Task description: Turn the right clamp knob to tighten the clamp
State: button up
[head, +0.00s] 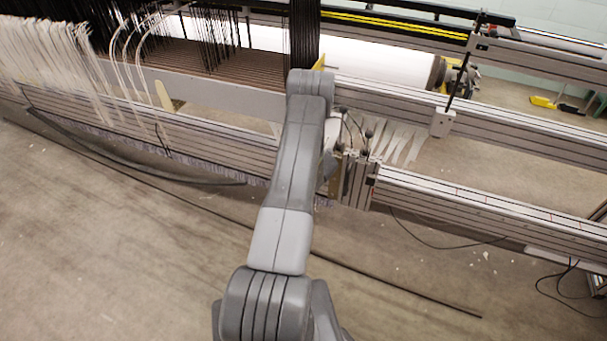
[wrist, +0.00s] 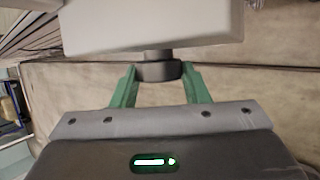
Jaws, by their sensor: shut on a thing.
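In the wrist view a dark round knob (wrist: 158,71) sits on a short stem under a pale grey clamp block (wrist: 150,25). My gripper (wrist: 160,76) has green fingers on either side of the knob and is shut on it. In the head view my arm reaches up to the loom's rail, and it hides my gripper, the knob and the clamp block. How far the knob is turned cannot be told.
Slotted metal rails (head: 480,200) of the loom run across the right side. A grey block with a black rod (head: 443,122) stands on the upper rail. White warp strips (head: 400,143) hang right of my arm. Dark cables lie on the open floor (head: 130,260).

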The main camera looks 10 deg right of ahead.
jog(key=m+t+y+b, duration=0.1)
jog(key=t+y+b, duration=0.2)
jog(key=b, duration=0.5)
jog(key=f+m+t+y+b, duration=0.1)
jog(key=t+y+b, duration=0.1)
jog(key=b, duration=0.7)
jog(key=f+m+t+y+b, duration=0.1)
jog(key=m+t+y+b, duration=0.1)
jog(key=b, duration=0.6)
jog(key=shift+s+d+t+y+b, duration=0.1)
jog(key=shift+d+t+y+b, duration=0.1)
jog(key=shift+t+y, duration=0.35)
jog(key=shift+s+d+t+y+b, duration=0.15)
jog(key=shift+t+y, duration=0.1)
jog(key=shift+t, duration=0.6)
jog(key=shift+r, duration=0.2)
jog(key=o, duration=1)
jog(key=shift+c, duration=0.2)
jog(key=p+v, duration=0.2)
jog(key=v, duration=1.1)
jog(key=shift+s+d+f, duration=0.2)
jog(key=shift+d+f, duration=0.05)
jog(key=shift+f, duration=0.05)
